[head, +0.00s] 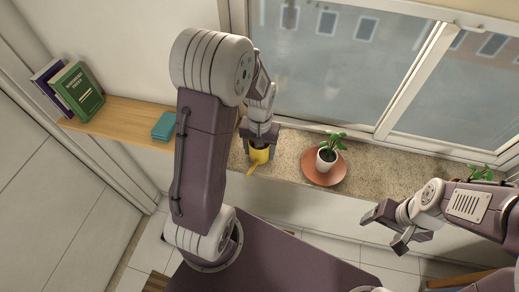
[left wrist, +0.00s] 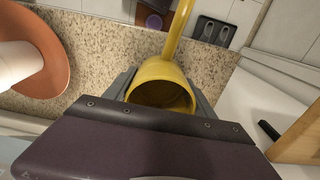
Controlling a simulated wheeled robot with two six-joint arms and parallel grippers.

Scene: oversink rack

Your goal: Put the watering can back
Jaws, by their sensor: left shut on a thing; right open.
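A yellow watering can (head: 257,156) is at the granite window sill (head: 290,150), left of the potted plant. My left gripper (head: 260,140) is shut on it. In the left wrist view the yellow can (left wrist: 160,85) sits between the two fingers, its round opening facing the camera and its spout pointing to the top. Whether its base touches the sill is hidden. My right gripper (head: 385,226) is open and empty at the right, in front of the sill.
A small white-potted plant (head: 326,158) stands on a terracotta saucer (head: 322,178) on the sill. A wooden shelf (head: 115,115) at the left holds books (head: 80,92) and a teal box (head: 163,126). Another plant (head: 482,173) is at the far right. The window is behind.

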